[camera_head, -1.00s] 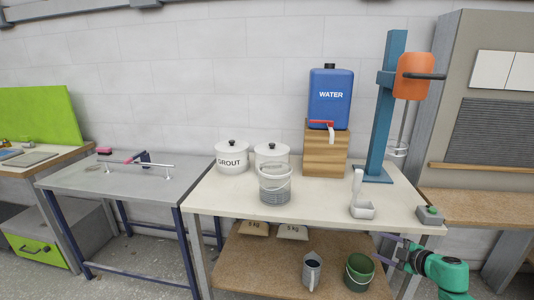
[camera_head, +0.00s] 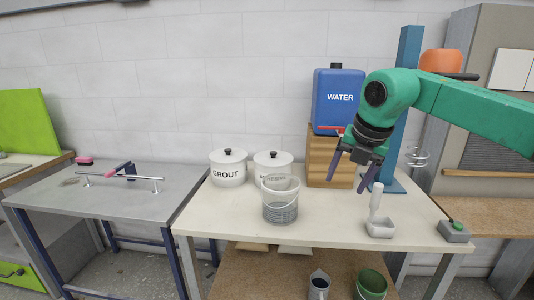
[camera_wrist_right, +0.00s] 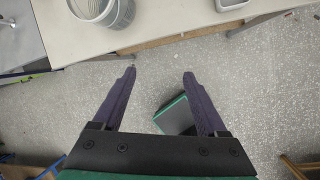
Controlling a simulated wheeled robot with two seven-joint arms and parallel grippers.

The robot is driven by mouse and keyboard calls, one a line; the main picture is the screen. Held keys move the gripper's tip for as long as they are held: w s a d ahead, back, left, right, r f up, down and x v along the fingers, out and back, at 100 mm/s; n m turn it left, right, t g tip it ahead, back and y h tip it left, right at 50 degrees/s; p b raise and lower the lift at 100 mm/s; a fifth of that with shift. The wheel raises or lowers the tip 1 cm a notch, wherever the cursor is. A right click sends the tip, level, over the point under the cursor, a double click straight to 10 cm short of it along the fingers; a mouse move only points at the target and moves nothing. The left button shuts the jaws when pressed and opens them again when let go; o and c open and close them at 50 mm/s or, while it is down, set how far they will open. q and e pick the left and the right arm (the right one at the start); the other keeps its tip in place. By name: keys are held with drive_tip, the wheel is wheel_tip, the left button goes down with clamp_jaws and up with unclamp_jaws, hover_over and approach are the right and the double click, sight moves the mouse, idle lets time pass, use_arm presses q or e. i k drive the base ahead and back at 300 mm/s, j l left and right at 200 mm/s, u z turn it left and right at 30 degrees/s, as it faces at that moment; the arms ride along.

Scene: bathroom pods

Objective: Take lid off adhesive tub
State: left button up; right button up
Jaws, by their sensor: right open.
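The adhesive tub (camera_head: 268,166) is a white lidded tub at the back of the table, partly hidden behind a clear mixing bucket. Its lid (camera_head: 273,157) is on, with a dark knob on top. My right gripper (camera_head: 352,180) is open and empty, raised in front of the table to the right of the tub and pointing down. In the right wrist view its two purple fingers (camera_wrist_right: 158,80) are spread apart over the floor, with nothing between them. My left gripper is not in view.
A white GROUT tub (camera_head: 228,174) stands left of the adhesive tub. The clear bucket (camera_head: 280,207) stands in front; it also shows in the right wrist view (camera_wrist_right: 95,10). A blue WATER canister (camera_head: 338,97) sits on a wooden block (camera_head: 322,158).

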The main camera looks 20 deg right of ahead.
sight(268, 159)
drive_tip(key=i, duration=1.55)
